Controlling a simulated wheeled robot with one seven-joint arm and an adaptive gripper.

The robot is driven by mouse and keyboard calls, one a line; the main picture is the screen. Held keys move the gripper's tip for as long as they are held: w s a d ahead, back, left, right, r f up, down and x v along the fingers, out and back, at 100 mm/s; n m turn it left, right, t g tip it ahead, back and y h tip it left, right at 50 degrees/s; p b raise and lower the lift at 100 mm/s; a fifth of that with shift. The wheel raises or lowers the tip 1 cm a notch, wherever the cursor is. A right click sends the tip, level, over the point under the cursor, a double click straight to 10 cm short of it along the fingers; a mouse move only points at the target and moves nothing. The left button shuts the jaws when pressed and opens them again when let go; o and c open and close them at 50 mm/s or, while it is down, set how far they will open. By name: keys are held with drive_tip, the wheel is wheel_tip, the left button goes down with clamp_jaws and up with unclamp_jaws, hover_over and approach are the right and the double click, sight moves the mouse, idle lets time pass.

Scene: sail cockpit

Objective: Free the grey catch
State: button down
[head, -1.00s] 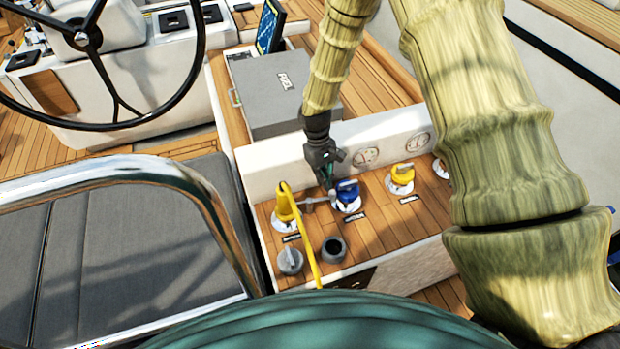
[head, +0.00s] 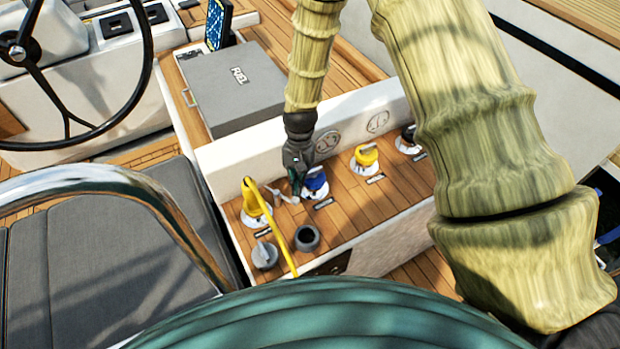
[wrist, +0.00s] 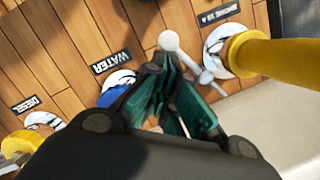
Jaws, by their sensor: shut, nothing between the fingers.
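The grey catch (head: 278,194) is a small pale lever beside the foot of the yellow handle (head: 272,222). In the wrist view the catch (wrist: 169,42) shows a round knob on a thin arm running towards the yellow handle (wrist: 270,55). My gripper (head: 297,188) is shut and empty, low over the panel between the catch and the blue knob (head: 316,181). In the wrist view its green fingers (wrist: 178,78) lie close beside the catch's arm and partly overlap it. I cannot tell whether they touch it. The blue knob (wrist: 118,88) is partly hidden behind my gripper.
The long yellow handle slants across the panel front. A grey cap (head: 264,255) and a dark open cup (head: 306,237) stand near it. A yellow knob (head: 365,157) and a black knob (head: 408,137) lie to the right. A white upstand (head: 235,160) backs the panel.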

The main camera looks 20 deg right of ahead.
drive_tip(key=shift+s+a+m, duration=0.25)
drive_tip(key=shift+s+m, duration=0.35)
drive_tip(key=shift+m, duration=0.5)
drive_tip(key=shift+w+a, duration=0.15)
drive_tip(key=shift+w+a, duration=0.4)
drive_tip(key=shift+a, duration=0.1)
drive_tip(key=shift+r, duration=0.1)
drive_tip(key=p+v, duration=0.7)
drive_tip(key=v, duration=0.2)
drive_tip(key=shift+d+r, duration=0.2)
drive_tip(key=shift+r, duration=0.2)
